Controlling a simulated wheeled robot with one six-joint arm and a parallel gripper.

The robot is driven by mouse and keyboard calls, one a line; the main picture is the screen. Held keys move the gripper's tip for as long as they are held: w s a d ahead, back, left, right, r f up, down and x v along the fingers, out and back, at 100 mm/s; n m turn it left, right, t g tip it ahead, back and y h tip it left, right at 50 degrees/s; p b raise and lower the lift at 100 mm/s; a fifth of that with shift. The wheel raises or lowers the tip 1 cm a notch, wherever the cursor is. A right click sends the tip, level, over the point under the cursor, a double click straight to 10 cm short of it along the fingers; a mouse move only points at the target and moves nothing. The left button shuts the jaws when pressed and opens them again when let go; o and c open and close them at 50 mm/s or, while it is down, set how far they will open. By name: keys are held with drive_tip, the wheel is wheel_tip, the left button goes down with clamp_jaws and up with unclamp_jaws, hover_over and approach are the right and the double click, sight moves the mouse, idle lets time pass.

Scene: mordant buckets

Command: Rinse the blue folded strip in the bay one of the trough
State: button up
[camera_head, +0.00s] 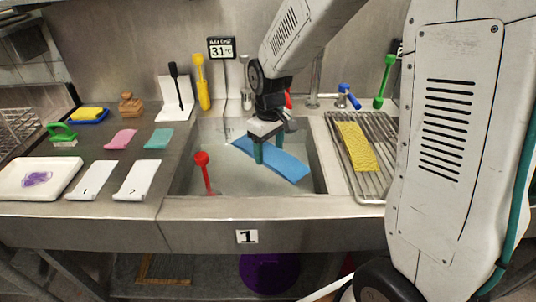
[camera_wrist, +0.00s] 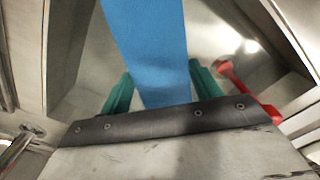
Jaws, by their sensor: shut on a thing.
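The blue folded strip (camera_head: 285,164) is inside the trough bay marked 1, lying slantwise across it in the head view. My gripper (camera_head: 263,153) points down into the bay with its green fingers shut on the strip. In the wrist view the strip (camera_wrist: 148,45) runs between the two green fingers (camera_wrist: 153,92) and up out of the top of the picture. The trough bay (camera_head: 240,188) is a steel basin that seems to hold clear water. I cannot tell how deep the strip sits in the water.
A red-headed tool (camera_head: 202,160) stands in the bay left of the strip. A drain rack (camera_head: 372,183) with a yellow cloth (camera_head: 357,147) is at the right.

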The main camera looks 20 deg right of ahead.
sight(269, 153)
drive_tip(key=shift+r, duration=2.55)
